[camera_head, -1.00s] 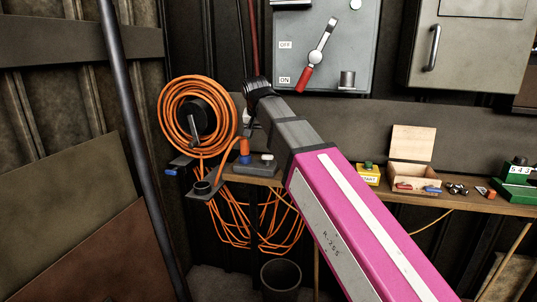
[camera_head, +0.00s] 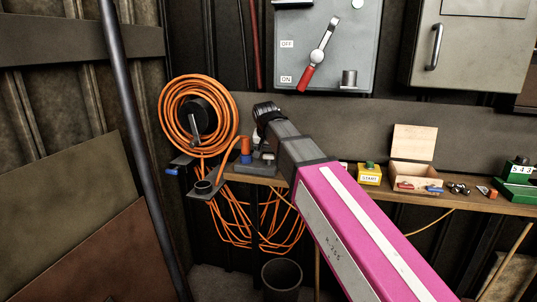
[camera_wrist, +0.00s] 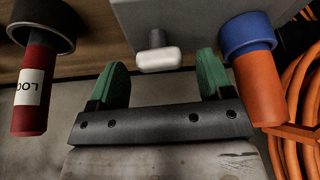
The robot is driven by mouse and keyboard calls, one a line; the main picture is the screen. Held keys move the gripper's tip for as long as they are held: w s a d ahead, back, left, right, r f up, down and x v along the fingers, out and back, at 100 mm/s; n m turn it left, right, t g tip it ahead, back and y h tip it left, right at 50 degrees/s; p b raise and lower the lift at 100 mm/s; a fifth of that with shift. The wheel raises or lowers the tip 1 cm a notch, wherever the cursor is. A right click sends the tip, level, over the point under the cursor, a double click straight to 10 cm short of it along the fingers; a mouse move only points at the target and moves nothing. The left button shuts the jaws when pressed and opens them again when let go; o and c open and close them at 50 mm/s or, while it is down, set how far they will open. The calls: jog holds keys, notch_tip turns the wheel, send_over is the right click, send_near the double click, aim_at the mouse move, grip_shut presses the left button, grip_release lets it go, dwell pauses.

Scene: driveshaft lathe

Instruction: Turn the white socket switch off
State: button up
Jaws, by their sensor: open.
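The white socket switch (camera_wrist: 158,59) shows in the wrist view as a small white block on a metal stem, standing out from a grey socket box (camera_wrist: 200,22). My gripper (camera_wrist: 161,72) is open, with one green finger on each side of the switch. The switch lies between the fingertips, with a visible gap on both sides. In the head view my arm comes in from the lower right and the socket box (camera_head: 262,166) stands on the shelf below its end. The switch is hidden there, and the fingers cannot be made out.
An orange plug with a blue collar (camera_wrist: 256,78) is close beside the right finger. In the head view a coiled orange cable (camera_head: 170,105) is left of my arm, and a grey ON/OFF panel (camera_head: 300,50) is above.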

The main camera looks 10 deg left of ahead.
jog(key=shift+w+f, duration=0.1)
jog(key=shift+f, duration=0.2)
jog(key=shift+c, duration=0.3)
jog(key=c, duration=0.9)
jog(key=shift+o, duration=0.2)
jog(key=shift+m+h, duration=0.3)
jog(key=shift+m, duration=0.5)
jog(key=o, duration=0.9)
jog(key=v, duration=1.1)
